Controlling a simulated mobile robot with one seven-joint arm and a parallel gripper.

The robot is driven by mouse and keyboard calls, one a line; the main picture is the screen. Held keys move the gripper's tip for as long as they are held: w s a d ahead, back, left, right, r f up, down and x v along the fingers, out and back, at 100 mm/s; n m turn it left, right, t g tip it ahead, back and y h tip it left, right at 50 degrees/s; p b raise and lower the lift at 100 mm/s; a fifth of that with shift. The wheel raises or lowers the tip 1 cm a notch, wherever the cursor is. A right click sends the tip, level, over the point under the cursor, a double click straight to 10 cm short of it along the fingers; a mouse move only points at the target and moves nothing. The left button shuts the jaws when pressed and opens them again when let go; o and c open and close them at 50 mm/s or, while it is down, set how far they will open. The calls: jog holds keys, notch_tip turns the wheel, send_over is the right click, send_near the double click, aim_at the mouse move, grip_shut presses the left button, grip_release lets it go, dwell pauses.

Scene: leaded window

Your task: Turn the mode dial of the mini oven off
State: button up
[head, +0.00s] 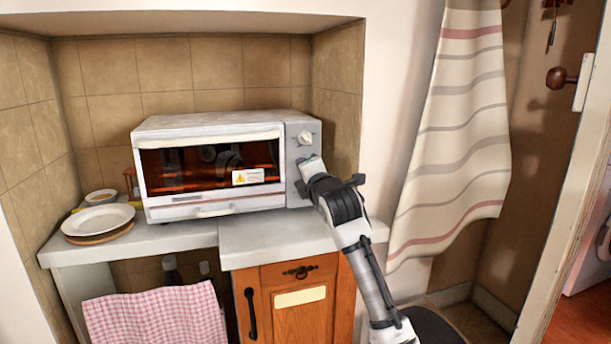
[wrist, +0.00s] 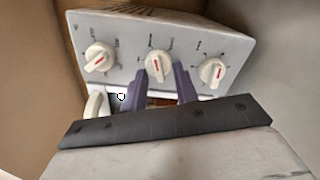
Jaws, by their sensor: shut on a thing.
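The white mini oven (head: 215,165) stands on the counter, its door closed and its control panel on the right side. In the wrist view the panel (wrist: 125,40) is seen turned sideways with three cream dials in a row. My gripper (wrist: 162,69) is shut on the middle dial (wrist: 158,63), one finger on each side. Its red mark points roughly up in that view. The left dial (wrist: 99,57) and right dial (wrist: 213,71) are free. In the head view only the top dial (head: 306,138) shows clearly; my gripper (head: 311,168) hides the lower panel. I cannot read which dial is the mode dial.
Plates (head: 98,221) and a small bowl (head: 101,196) are left of the oven on the counter (head: 270,237). A tiled wall is close to the panel's right. A striped curtain (head: 460,130) hangs further right. A wooden cabinet (head: 300,300) is below.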

jog(key=shift+w+d+f+n+p, duration=0.15)
jog(key=shift+n+p, duration=0.3)
jog(key=shift+n, duration=1.8)
jog(key=shift+s+d+f+n+p, duration=0.1)
jog(key=shift+n+p, duration=0.4)
jog(key=shift+n, duration=1.8)
jog(key=shift+w+d+f+n+p, duration=0.15)
jog(key=shift+n+p, duration=0.3)
jog(key=shift+n, duration=1.8)
jog(key=shift+r, duration=0.1)
jog(key=o, duration=1)
jog(key=shift+c, duration=0.2)
jog(key=shift+s, duration=0.1)
jog(key=b+v, duration=0.1)
jog(key=v, duration=1.2)
jog(key=shift+s+b, duration=0.35)
jog(key=shift+b, duration=0.05)
